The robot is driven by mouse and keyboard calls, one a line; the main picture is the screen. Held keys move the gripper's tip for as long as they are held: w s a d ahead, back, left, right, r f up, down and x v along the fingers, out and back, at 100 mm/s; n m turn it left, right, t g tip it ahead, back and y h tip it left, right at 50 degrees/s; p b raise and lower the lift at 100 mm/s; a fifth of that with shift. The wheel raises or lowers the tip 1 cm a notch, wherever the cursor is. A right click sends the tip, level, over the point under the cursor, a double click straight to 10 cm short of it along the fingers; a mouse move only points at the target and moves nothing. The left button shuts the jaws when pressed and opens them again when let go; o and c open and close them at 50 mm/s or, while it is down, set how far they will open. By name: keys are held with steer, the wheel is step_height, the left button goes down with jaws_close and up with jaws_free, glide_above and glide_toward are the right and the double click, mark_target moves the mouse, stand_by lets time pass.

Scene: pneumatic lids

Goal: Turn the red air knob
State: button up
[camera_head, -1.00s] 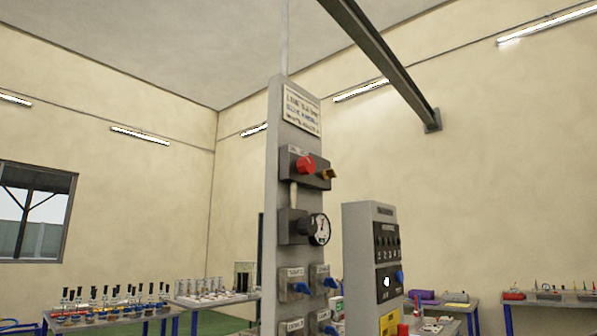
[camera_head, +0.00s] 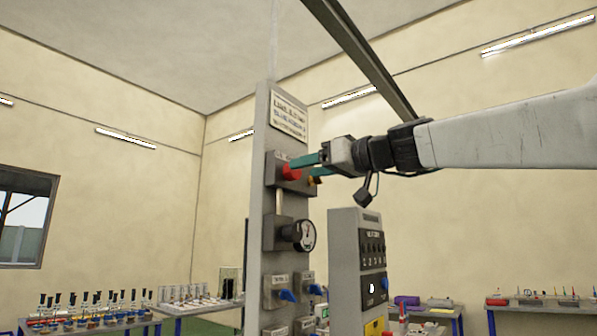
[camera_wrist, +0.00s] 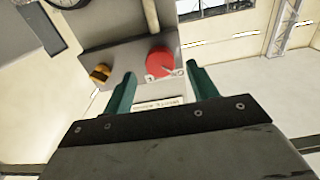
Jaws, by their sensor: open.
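The red air knob (camera_head: 291,173) sits on a dark grey block on the tall grey column (camera_head: 262,215). In the wrist view the red knob (camera_wrist: 162,62) lies ahead of and between the two green fingers, nearer the right one. My gripper (camera_head: 308,168) has come in from the right and its fingertips are at the knob's block. In the wrist view my gripper (camera_wrist: 160,82) is open, with nothing between its fingers. I cannot tell whether a finger touches the knob. A brass fitting (camera_wrist: 99,72) sits beside the knob, just past the left fingertip.
A pressure gauge (camera_head: 304,235) is below the knob block. Blue-handled valves (camera_head: 287,295) are lower on the column. A grey switch panel (camera_head: 345,260) stands to the right. Tables with small parts (camera_head: 90,320) stand behind. A sign (camera_head: 289,117) is above the knob.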

mark_target(296, 171)
steer(key=shift+x, duration=1.9)
steer(key=c, duration=1)
